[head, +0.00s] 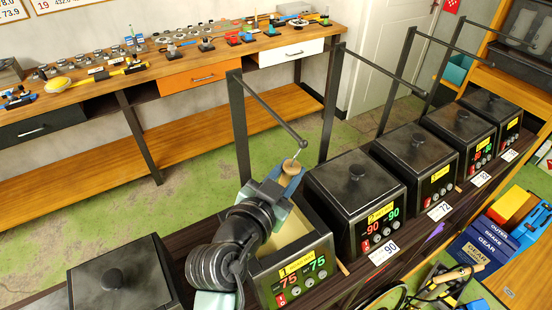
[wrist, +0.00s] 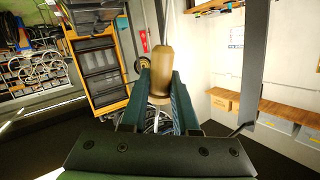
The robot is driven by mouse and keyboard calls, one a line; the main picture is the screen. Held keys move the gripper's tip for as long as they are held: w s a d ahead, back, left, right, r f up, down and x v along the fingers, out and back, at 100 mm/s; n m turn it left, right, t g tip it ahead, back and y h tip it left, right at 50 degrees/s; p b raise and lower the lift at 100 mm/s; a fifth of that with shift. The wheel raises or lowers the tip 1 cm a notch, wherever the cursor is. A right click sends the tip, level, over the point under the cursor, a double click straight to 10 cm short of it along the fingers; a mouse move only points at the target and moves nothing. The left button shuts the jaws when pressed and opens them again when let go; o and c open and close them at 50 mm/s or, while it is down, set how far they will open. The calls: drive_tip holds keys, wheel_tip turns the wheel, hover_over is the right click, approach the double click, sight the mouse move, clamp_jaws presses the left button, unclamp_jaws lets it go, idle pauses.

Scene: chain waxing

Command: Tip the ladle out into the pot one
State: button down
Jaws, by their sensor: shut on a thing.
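The pot with the 75 readouts (head: 302,278) stands open in the row, with pale, tan contents showing inside. My gripper (head: 279,184) is over this open pot and is shut on the ladle's wooden handle (head: 291,166). In the wrist view the handle (wrist: 161,70) stands between the two fingers (wrist: 160,92), with a thin metal rod running up from it. The ladle's bowl cannot be made out, so its tilt and load cannot be told.
Lidded pots stand to the right, the nearest (head: 355,195) reading 90, and another lidded box (head: 118,275) is at lower left. Dark posts with arms rise behind the pots, one arm (head: 270,112) ending close to the handle. A wooden workbench (head: 110,92) lies beyond.

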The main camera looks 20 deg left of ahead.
drive_tip(key=d+f+m+y+b, duration=0.1)
drive_tip(key=d+f+m, duration=0.2)
drive_tip(key=w+d+f+m+y+b, duration=0.1)
drive_tip(key=d+f+m, duration=0.2)
drive_tip(key=d+f, duration=0.1)
drive_tip(key=d+f+m+g+y+b, duration=0.1)
drive_tip(key=d+f+m+y, duration=0.1)
drive_tip(key=d+f+m, duration=0.1)
drive_tip(key=shift+w+d+f, duration=0.2)
drive_tip(key=shift+w+f, duration=0.05)
drive_tip(key=shift+w, duration=0.05)
drive_tip(key=shift+d+f+m+y+b, duration=0.15)
drive_tip(key=shift+f+m+y+b, duration=0.1)
drive_tip(key=shift+f+m+b, duration=0.35)
drive_tip(key=shift+d+f+m+y+b, duration=0.15)
drive_tip(key=shift+f+m+y+b, duration=0.1)
drive_tip(key=shift+f+m+b, duration=0.35)
drive_tip(key=shift+r, duration=0.15)
